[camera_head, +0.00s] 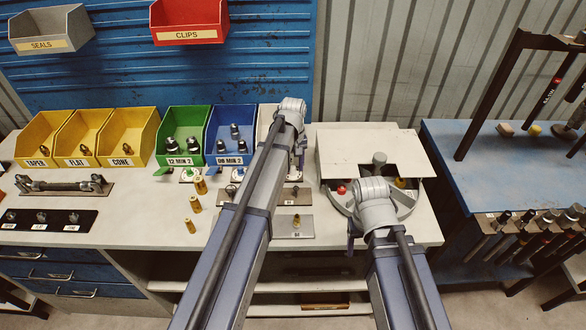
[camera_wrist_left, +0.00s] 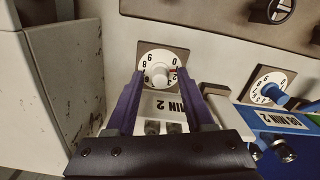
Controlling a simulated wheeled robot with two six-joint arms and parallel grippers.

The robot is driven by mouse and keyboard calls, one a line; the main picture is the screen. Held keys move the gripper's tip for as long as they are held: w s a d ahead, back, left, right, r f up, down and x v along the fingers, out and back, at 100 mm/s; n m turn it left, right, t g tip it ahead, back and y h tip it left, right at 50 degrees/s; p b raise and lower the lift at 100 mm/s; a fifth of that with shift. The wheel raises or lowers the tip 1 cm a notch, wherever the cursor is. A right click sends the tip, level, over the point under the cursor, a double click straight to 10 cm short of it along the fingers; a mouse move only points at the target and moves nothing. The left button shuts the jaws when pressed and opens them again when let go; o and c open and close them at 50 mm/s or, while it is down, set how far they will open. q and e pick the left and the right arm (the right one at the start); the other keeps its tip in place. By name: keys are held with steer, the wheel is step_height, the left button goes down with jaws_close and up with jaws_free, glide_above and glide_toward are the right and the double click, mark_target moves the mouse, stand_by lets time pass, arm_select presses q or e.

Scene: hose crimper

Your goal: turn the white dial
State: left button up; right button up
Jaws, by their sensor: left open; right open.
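The white dial (camera_wrist_left: 150,60) is a round numbered face with a pale knob on a brown square plate. In the left wrist view its knob shows between the fingertips of my left gripper (camera_wrist_left: 159,72), which is open. A gap shows on both sides of the knob, and I cannot tell how deep the fingers reach. In the head view my left gripper (camera_head: 298,160) points down before the white bin (camera_head: 266,112), and its arm hides much of that area. My right gripper (camera_head: 352,234) is open at the bench's front right, with its fingers mostly hidden.
A second dial with a blue knob (camera_wrist_left: 268,88) stands beside the white one. Green (camera_head: 183,125) and blue (camera_head: 231,130) bins stand left of my left arm. Brass fittings (camera_head: 195,204) stand on the bench. A round machine (camera_head: 404,206) sits near my right gripper.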

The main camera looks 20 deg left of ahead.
arm_select(q)
jaws_close()
stand_by(0.3)
steer(key=shift+m, duration=2.8)
jaws_free()
steer(key=shift+r, duration=0.1)
